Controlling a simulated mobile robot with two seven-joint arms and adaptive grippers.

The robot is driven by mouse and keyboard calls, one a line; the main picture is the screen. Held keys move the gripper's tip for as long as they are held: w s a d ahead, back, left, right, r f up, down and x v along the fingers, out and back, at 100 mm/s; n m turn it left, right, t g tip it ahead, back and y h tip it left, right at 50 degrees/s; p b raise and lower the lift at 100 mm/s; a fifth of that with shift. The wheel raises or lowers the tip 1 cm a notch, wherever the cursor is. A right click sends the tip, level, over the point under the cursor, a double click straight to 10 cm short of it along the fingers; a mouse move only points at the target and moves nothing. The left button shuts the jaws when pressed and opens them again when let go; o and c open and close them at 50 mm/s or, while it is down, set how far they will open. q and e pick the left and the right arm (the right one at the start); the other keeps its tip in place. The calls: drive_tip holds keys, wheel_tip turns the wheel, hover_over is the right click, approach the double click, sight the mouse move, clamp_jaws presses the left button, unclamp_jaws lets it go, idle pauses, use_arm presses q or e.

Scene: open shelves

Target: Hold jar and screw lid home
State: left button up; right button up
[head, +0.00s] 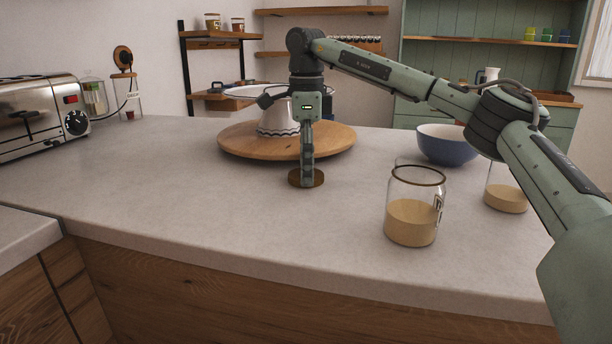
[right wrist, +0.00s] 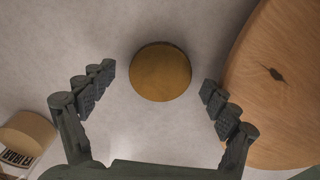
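A round brown lid (head: 296,181) lies flat on the grey worktop, in front of the round wooden board. In the right wrist view the lid (right wrist: 160,72) is centred ahead of the fingers. My right gripper (head: 307,180) points down over the lid. Its fingers are spread on either side, with visible gaps between them and the lid. An open glass jar (head: 411,220) with tan contents and a printed label stands upright to the right of the lid, without a lid on it. My left gripper is in neither view.
The wooden board (head: 340,143) carries a white fluted stand (head: 274,120), close behind the gripper. A blue bowl (head: 447,147) and a second jar (head: 505,198), partly behind my right arm, stand at the right. A toaster (head: 38,115) stands far left. The front left worktop is clear.

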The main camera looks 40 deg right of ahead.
sight(316, 179)
drive_tip(key=c, duration=0.7)
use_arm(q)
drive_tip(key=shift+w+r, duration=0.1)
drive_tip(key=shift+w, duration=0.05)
use_arm(e)
drive_tip(key=shift+r, duration=0.15)
drive_tip(key=shift+r, duration=0.25)
wheel_tip(316, 179, up, 3)
drive_tip(key=shift+r, duration=0.2)
drive_tip(key=s+r, duration=0.2)
drive_tip(key=s, duration=0.1)
drive_tip(key=shift+s, duration=0.1)
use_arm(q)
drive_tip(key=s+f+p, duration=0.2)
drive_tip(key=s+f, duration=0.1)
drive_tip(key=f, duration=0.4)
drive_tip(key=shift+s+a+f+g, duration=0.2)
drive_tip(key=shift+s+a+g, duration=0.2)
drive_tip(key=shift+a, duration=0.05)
use_arm(e)
drive_tip(key=shift+s+r, duration=0.8)
drive_tip(key=shift+s, duration=0.6)
drive_tip(key=shift+s+r, duration=0.8)
drive_tip(key=shift+s, duration=0.65)
drive_tip(key=shift+s+r, duration=0.8)
drive_tip(key=shift+s, duration=0.6)
